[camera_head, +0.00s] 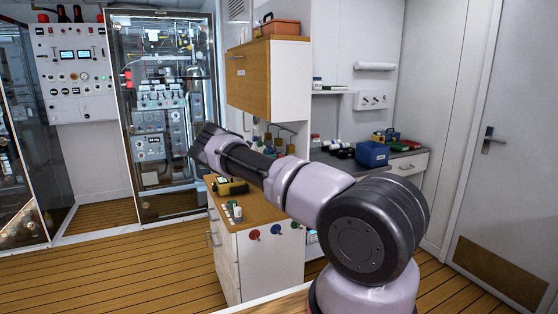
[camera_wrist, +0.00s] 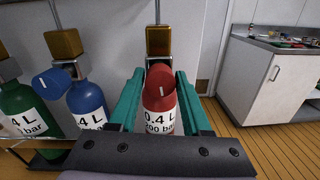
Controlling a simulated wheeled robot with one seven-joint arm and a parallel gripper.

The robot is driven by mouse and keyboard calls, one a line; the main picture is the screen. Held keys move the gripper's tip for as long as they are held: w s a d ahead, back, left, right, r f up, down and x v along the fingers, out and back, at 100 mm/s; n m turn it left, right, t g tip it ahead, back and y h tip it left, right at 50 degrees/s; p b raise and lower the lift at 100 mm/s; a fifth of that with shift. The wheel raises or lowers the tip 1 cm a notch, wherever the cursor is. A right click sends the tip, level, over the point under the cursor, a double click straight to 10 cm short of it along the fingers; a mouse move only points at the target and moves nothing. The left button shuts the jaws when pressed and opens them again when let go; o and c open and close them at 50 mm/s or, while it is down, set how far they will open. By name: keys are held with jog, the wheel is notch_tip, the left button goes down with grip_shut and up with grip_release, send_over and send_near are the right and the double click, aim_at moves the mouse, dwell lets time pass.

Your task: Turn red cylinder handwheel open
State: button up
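The red cylinder (camera_wrist: 159,119) stands upright in the wrist view, with a white label reading 0.4 L and 200 bar. Its red handwheel (camera_wrist: 160,82) sits on top and has a short white mark. My gripper (camera_wrist: 160,75) has its two teal fingers on the left and right of the handwheel. The fingers are apart, with narrow gaps to the handwheel; I cannot tell whether either touches. The lower part of the cylinder is hidden behind my gripper's dark body. In the head view my gripper (camera_head: 205,146) is at the far end of my arm, its fingers unclear.
A blue cylinder (camera_wrist: 87,103) with a blue handwheel (camera_wrist: 55,80) and a green cylinder (camera_wrist: 20,105) stand to the left. Brass-coloured blocks (camera_wrist: 158,41) are behind. A white cabinet (camera_wrist: 262,80) stands at right. In the head view, a wooden-topped counter (camera_head: 262,212) lies below my arm.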

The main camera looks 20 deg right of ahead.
jog(key=shift+o, duration=0.8)
jog(key=a, duration=1.1)
